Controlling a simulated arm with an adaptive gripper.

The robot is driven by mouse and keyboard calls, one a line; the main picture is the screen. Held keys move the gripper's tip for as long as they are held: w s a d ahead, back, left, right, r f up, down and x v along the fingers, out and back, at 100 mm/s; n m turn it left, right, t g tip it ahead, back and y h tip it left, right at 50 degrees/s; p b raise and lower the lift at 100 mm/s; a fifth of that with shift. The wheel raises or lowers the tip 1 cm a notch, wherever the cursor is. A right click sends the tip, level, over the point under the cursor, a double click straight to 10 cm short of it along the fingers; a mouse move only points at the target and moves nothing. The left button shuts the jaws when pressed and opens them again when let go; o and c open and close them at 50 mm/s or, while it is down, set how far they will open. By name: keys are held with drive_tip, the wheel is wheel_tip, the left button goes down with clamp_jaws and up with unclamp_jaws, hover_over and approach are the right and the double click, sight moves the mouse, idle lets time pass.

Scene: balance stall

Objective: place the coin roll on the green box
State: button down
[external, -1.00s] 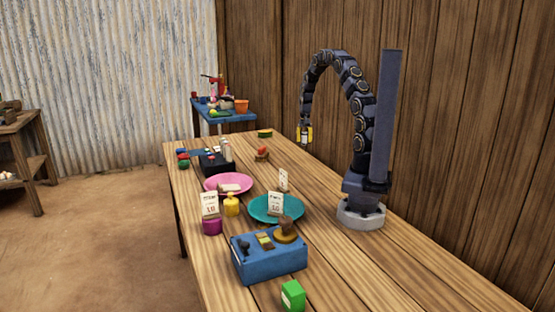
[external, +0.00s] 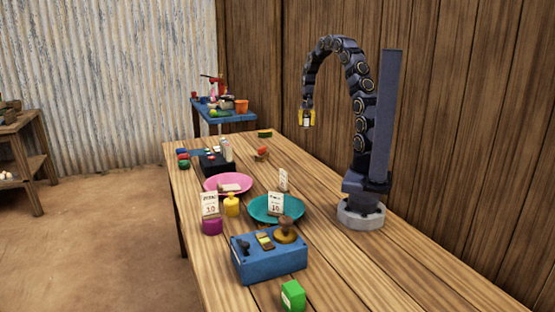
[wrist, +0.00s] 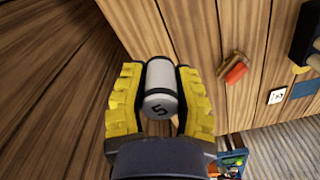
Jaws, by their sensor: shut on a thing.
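My gripper (external: 307,118) hangs high above the far part of the table, well away from the green box. In the wrist view my gripper (wrist: 160,92) has its yellow fingers shut on a pale grey cylinder marked 5, which I take for the coin roll (wrist: 161,78).
A blue box (external: 270,265) with small items on it stands beside the green box. A teal plate (external: 262,215), pink plate (external: 215,184), yellow bottle (external: 231,206) and price cards stand mid-table. The near right of the table is clear.

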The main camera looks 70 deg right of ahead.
drive_tip(key=w+a+n, duration=0.3)
drive_tip(key=w+a, duration=0.3)
drive_tip(key=a, duration=0.5)
drive_tip(key=w+a+n, duration=0.4)
drive_tip(key=w+a, duration=0.3)
drive_tip(key=a, duration=0.4)
drive_tip(key=s+a+n, duration=0.2)
drive_tip(key=a+n, duration=0.5)
drive_tip(key=a, duration=2)
drive_tip(key=n, duration=1.1)
hover_over(294, 288)
wheel_tip(294, 288, down, 9)
drive_tip(key=shift+d+f, duration=0.1)
drive_tip(key=shift+f, duration=2.1)
drive_tip(key=shift+f, duration=0.15)
